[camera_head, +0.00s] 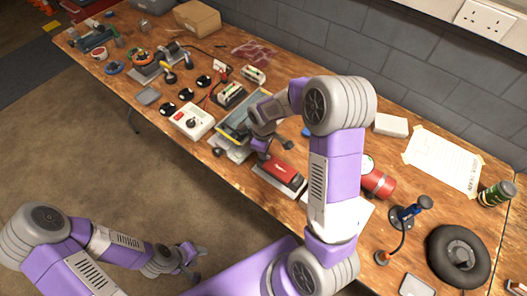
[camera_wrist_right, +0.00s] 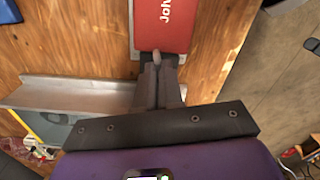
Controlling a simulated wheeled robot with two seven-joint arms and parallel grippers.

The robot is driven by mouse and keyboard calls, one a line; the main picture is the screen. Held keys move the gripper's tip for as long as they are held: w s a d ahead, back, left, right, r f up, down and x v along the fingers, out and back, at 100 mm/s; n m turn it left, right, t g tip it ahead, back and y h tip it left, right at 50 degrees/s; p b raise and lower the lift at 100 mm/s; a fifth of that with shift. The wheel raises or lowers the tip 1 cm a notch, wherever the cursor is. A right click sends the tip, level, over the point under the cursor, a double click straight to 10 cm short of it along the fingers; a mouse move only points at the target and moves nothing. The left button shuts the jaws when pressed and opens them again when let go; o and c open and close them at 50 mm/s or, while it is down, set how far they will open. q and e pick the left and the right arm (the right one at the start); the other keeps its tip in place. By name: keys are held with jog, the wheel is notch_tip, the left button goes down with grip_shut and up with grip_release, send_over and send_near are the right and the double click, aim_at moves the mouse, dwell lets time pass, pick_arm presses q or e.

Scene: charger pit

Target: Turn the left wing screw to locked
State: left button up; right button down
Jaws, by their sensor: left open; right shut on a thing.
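My right gripper (camera_wrist_right: 157,82) has its fingers together on a small grey, round-ended piece (camera_wrist_right: 156,57), which looks like a wing screw. Most of the piece is hidden between the fingers, so whether it is the left wing screw, and how it is turned, cannot be told. In the head view the right gripper (camera_head: 259,153) is low at the front of a cradle (camera_head: 228,149) with a yellow-edged, blue-grey part, and it partly covers the cradle. The cradle's grey ledge also shows in the right wrist view (camera_wrist_right: 75,95). My left gripper (camera_head: 190,264) is open and empty, off the table's front edge.
A red box (camera_head: 284,170) on a pale plate lies close to the right gripper. A white control box (camera_head: 191,121) stands left of the cradle. A red cylinder (camera_head: 378,182) and a black wheel (camera_head: 458,256) are at the right. The wall closes the back.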

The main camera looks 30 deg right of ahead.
jog(key=shift+m, duration=1.5)
jog(key=c, duration=1.3)
grip_release()
notch_tip(320, 180, up, 8)
jog(key=shift+f+p, duration=0.2)
jog(key=shift+p, duration=0.85)
